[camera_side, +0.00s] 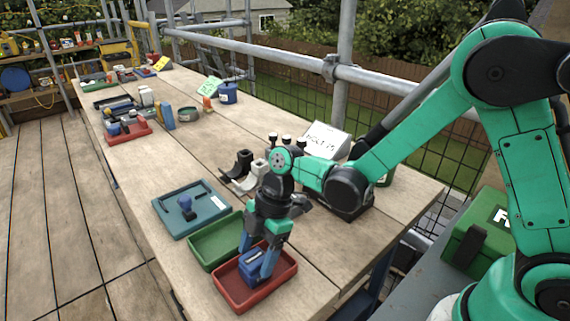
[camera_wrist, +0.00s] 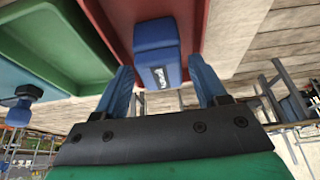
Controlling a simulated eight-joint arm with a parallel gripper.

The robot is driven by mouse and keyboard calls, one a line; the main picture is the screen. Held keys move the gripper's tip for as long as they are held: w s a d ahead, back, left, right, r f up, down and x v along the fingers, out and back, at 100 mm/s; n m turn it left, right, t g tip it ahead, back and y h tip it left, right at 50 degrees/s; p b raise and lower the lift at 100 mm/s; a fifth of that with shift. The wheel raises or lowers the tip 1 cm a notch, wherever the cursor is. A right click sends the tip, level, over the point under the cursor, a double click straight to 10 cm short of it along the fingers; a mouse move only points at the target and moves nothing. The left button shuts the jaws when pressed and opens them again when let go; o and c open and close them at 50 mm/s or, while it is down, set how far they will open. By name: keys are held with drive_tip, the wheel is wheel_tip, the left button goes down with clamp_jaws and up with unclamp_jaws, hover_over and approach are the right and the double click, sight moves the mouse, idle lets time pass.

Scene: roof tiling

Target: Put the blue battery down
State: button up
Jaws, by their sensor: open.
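The blue battery (camera_side: 252,262) is in the red tray (camera_side: 285,283) at the near end of the bench. In the wrist view the battery (camera_wrist: 156,50) is a blue block with a dark, white-marked label, in front of the red tray (camera_wrist: 113,20). My gripper (camera_side: 259,259) is right at the battery, pointing down over the tray. In the wrist view its two blue fingers (camera_wrist: 162,80) stand apart, one on each side of the battery's near end, with gaps showing. The battery's underside is hidden.
An empty green tray (camera_side: 215,243) adjoins the red tray. A teal tray (camera_side: 178,222) with a blue knobbed piece (camera_side: 186,205) lies behind it. Black and white fittings (camera_side: 240,168) and a sign marked BOLTS (camera_side: 325,141) stand farther back. Another red tray (camera_side: 128,137) holds parts.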

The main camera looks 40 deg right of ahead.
drive_tip(key=v, duration=1)
drive_tip(key=s+d+r+m+t+h, duration=0.1)
drive_tip(key=s+d+m+t+h, duration=0.1)
drive_tip(key=m, duration=0.7)
drive_tip(key=s+d+r+m+t+h, duration=0.1)
drive_tip(key=s+d+m+t+h, duration=0.1)
drive_tip(key=d+m+t, duration=0.3)
drive_tip(key=s+d+m, duration=0.1)
drive_tip(key=d+m, duration=0.1)
drive_tip(key=m, duration=0.2)
drive_tip(key=shift+s+r, duration=0.35)
drive_tip(key=shift+s, duration=0.05)
